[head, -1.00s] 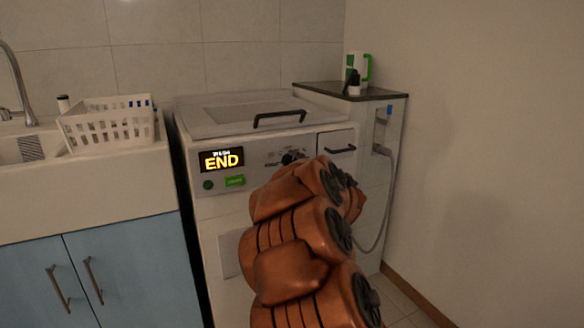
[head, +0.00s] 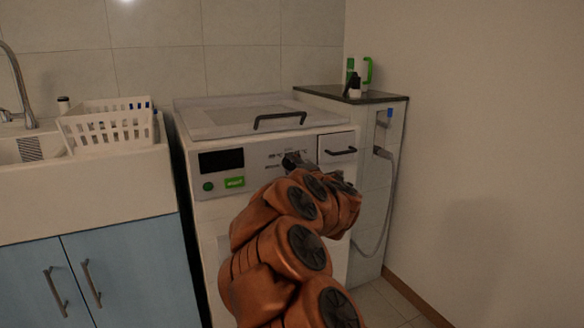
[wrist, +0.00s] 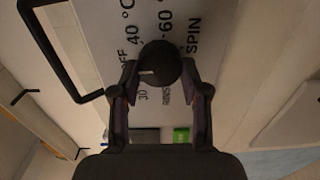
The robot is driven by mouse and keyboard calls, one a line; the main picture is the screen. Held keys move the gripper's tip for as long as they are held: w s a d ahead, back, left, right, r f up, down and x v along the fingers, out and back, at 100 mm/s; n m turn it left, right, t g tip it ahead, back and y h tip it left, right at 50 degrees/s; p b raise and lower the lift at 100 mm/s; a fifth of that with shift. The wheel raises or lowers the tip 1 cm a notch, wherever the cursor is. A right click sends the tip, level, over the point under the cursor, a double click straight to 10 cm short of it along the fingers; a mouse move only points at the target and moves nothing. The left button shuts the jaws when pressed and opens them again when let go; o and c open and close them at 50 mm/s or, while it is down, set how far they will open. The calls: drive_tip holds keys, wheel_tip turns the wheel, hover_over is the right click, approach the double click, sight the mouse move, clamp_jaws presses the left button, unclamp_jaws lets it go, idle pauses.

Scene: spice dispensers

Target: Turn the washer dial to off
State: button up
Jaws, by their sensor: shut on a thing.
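The washer (head: 290,118) stands in the middle of the head view, with a dark display (head: 221,161) on its front panel. In the wrist view its round black dial (wrist: 160,64) sits between the two fingers of my gripper (wrist: 160,88), which is shut on it. A pale mark on the dial points left, toward the partly hidden "OFF" lettering (wrist: 124,60). Other labels around the dial read 40 °C, 60, SPIN and 30. In the head view my arm covers much of the washer front, and the dial is mostly hidden by my gripper (head: 296,160).
A black lid handle (head: 280,120) and a drawer handle (head: 340,151) stick out near the dial. A green button (head: 234,183) is left of it. A sink cabinet (head: 80,262) with a white basket (head: 108,124) stands left; a wall is at right.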

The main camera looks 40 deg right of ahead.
drive_tip(key=o, duration=1.2)
drive_tip(key=shift+c, duration=0.2)
drive_tip(key=shift+s, duration=0.15)
drive_tip(key=v, duration=1.1)
drive_tip(key=shift+s+a, duration=0.15)
drive_tip(key=shift+s, duration=0.2)
